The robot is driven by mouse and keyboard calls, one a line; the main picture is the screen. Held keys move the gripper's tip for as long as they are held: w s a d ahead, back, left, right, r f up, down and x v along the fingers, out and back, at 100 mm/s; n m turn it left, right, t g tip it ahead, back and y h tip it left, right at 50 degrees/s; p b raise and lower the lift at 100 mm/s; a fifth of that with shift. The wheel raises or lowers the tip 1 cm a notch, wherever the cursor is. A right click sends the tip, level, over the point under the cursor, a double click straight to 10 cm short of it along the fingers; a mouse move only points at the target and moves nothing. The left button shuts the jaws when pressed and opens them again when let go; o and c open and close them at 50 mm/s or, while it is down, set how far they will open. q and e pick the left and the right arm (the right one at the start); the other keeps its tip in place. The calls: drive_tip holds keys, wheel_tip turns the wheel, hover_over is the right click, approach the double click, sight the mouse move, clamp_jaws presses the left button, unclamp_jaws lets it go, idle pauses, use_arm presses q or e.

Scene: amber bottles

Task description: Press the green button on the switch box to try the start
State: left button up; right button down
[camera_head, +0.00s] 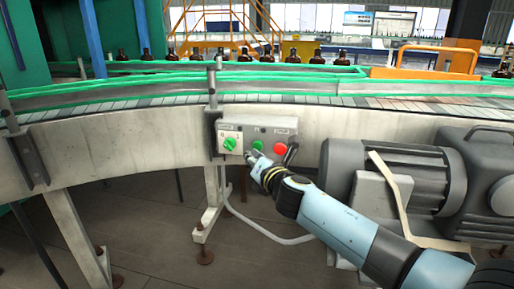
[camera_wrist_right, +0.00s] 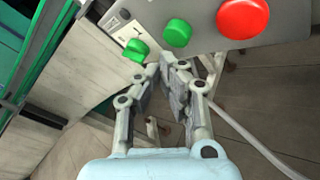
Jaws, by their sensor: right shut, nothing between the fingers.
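The grey switch box (camera_head: 270,130) is mounted on the side of the conveyor. It carries a green rotary knob (camera_head: 230,144) at left, a round green button (camera_head: 257,145) in the middle and a red button (camera_head: 280,149) at right. My right gripper (camera_head: 250,157) is shut and empty, its tips just below the green button in the head view. In the right wrist view the gripper tips (camera_wrist_right: 166,66) sit below the green button (camera_wrist_right: 177,33) and the green knob (camera_wrist_right: 136,48), seemingly apart from both. The red button (camera_wrist_right: 242,18) is farther right. My left gripper is not in view.
A grey motor (camera_head: 385,180) with a pale strap stands right of the box, close to my right arm. The curved conveyor (camera_head: 120,105) with green rails runs above. Amber bottles (camera_head: 245,54) stand behind. A pale cable (camera_head: 265,230) hangs below the box.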

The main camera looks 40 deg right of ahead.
drive_tip(key=s+a, duration=0.3)
drive_tip(key=shift+a, duration=0.3)
idle(0.7)
drive_tip(key=s+f+m+g+y, duration=0.1)
drive_tip(key=s+f+m+g, duration=0.3)
drive_tip(key=s+f, duration=1.05)
drive_tip(key=s+f+m+g, duration=0.5)
drive_tip(key=s+f, duration=0.6)
drive_tip(key=f, duration=0.7)
drive_tip(key=s+a+f+m+g, duration=0.1)
drive_tip(key=s+f+m, duration=0.3)
drive_tip(key=s, duration=0.5)
drive_tip(key=s+a+f+m+g+y, duration=0.1)
drive_tip(key=s+f+m+g, duration=0.2)
drive_tip(key=s+m, duration=0.4)
drive_tip(key=s+a+f+m+g+y, duration=0.1)
drive_tip(key=s+f+m, duration=0.4)
drive_tip(key=s, duration=0.8)
drive_tip(key=shift+a+f+m+g, duration=0.2)
drive_tip(key=shift+m+g, duration=0.2)
drive_tip(key=shift+g, duration=0.4)
